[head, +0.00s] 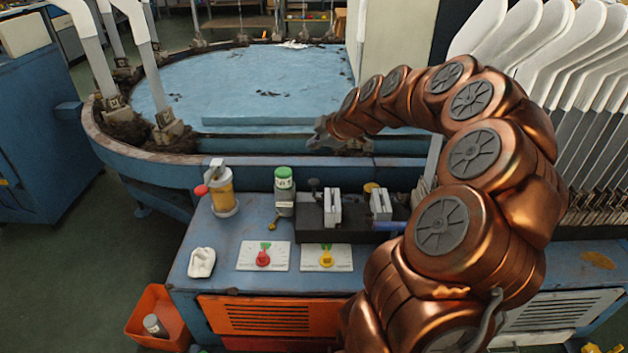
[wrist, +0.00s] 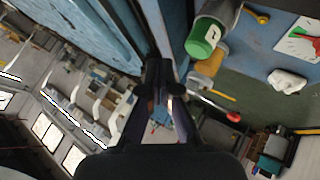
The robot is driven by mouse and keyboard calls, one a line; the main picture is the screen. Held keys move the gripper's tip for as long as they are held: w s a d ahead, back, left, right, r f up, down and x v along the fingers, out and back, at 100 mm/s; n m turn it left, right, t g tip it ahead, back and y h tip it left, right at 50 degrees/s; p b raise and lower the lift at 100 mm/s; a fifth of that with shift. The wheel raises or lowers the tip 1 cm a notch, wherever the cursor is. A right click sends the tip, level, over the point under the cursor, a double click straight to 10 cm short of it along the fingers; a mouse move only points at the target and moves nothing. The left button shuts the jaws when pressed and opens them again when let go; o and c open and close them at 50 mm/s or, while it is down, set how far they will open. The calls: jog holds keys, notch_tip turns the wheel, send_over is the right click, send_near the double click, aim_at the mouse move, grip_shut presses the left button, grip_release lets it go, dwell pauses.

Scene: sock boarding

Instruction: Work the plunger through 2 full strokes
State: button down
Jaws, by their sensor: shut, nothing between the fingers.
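A hand-pump-like device (head: 222,192) with an amber body, a grey head and a red knob (head: 201,190) stands upright at the back left of the blue bench. It looks like the one with the plunger, but I cannot tell the plunger's position. In the wrist view its amber body (wrist: 211,65) is partly hidden behind a green-capped canister (wrist: 203,38), and the red knob (wrist: 234,116) shows lower right. My gripper (head: 322,134) is shut and empty, above the bench's back edge, right of the device and apart from it. The shut fingers (wrist: 160,75) also show in the wrist view.
The green-capped canister (head: 284,190) stands between the device and a black block with white clamps (head: 333,207). A round blue machine table (head: 250,85) is behind; an orange bin (head: 152,305) is on the floor.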

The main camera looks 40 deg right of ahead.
jog(key=shift+f, duration=0.15)
jog(key=b, duration=0.2)
send_over(314, 181)
jog(key=f, duration=0.7)
jog(key=shift+s, duration=0.25)
jog(key=shift+f+b, duration=0.6)
jog(key=shift+f, duration=0.2)
jog(key=shift+f, duration=0.2)
dwell(0.5)
jog(key=shift+f+b, duration=0.25)
jog(key=shift+b, duration=0.4)
jog(key=shift+f+b, duration=1.25)
jog(key=shift+f, duration=0.05)
dwell(1.3)
jog(key=shift+r, duration=0.1)
dwell(0.4)
jog(key=shift+r, duration=1.65)
